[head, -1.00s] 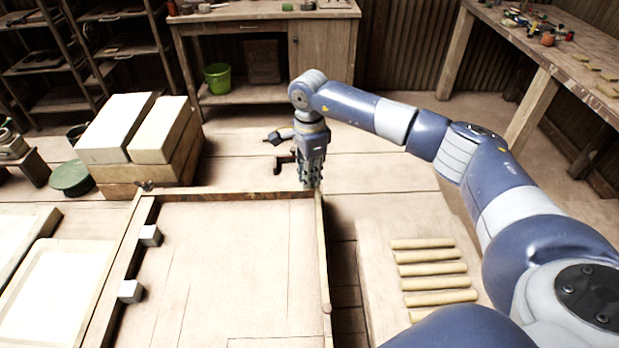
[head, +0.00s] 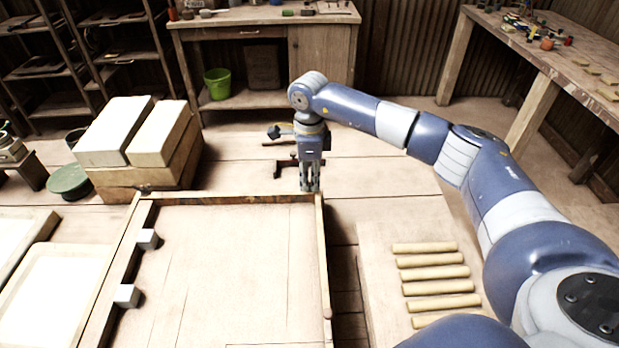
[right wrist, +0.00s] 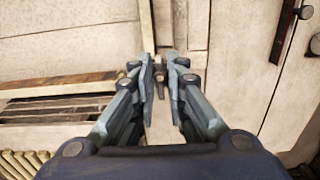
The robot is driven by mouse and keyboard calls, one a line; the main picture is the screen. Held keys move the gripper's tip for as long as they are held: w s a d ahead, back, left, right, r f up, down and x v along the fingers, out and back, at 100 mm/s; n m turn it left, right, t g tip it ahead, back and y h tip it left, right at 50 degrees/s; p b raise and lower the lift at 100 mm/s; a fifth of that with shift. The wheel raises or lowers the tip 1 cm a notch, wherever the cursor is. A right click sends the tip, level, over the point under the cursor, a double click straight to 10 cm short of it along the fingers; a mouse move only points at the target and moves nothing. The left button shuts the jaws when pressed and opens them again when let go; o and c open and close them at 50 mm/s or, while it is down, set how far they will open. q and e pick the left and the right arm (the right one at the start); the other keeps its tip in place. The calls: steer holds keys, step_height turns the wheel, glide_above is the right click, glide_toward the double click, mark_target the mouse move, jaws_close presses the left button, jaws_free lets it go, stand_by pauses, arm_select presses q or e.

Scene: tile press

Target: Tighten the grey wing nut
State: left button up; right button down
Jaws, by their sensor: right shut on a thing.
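My right gripper (head: 310,188) points down at the far right corner of the wooden frame (head: 230,198). In the right wrist view its fingers (right wrist: 166,62) are close together around a small grey-brown part (right wrist: 160,77), which looks like the wing nut. The fingers hide much of it, and its wings cannot be made out clearly. In the head view the gripper hides the nut. A small dark fitting (head: 145,188) sits at the frame's far left corner. My left gripper is not in view.
Pale blocks (head: 113,132) are stacked left of the frame. Two small white cubes (head: 148,239) sit along its left side. Several wooden rods (head: 436,273) lie on a board at the right. A dark bar (right wrist: 283,30) lies close to the gripper. The frame's middle is clear.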

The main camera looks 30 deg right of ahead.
mark_target(310, 184)
steer(key=shift+r, duration=0.1)
steer(key=c, duration=1.6)
jaws_free()
steer(key=shift+o, duration=0.2)
step_height(310, 184, up, 12)
steer(key=shift+s, duration=0.1)
